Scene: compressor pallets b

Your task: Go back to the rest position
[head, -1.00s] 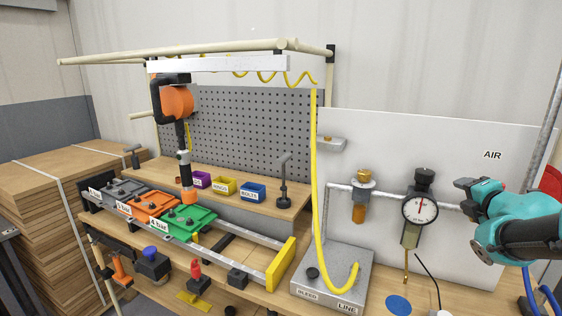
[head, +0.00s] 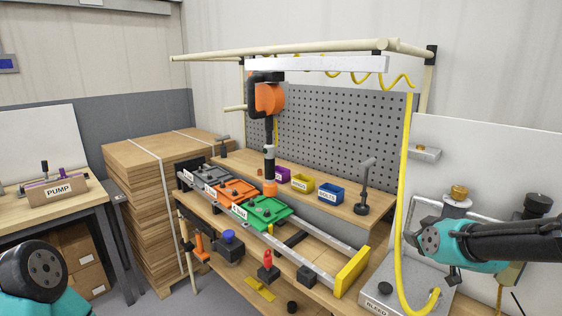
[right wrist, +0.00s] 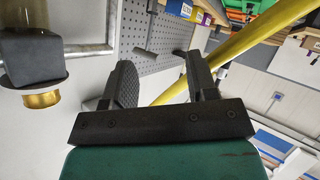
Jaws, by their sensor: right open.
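My right gripper (head: 418,240) is at the right of the head view, just beside the yellow hose and over the back of the grey bleed block. In the right wrist view its two dark fingers (right wrist: 162,82) stand apart with nothing held between them. The yellow hose (right wrist: 245,50) runs slantwise behind the fingers there; I cannot tell how near it is. Part of my left arm (head: 40,272) shows at the lower left corner of the head view; its gripper is out of the picture.
The yellow hose (head: 402,180) hangs down to the bleed block (head: 385,297). Grey, orange and green pallets (head: 265,213) sit on the rail, which ends in a yellow stop (head: 352,271). An orange-headed tool (head: 268,98) hangs above. The pump table (head: 80,200) stands left.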

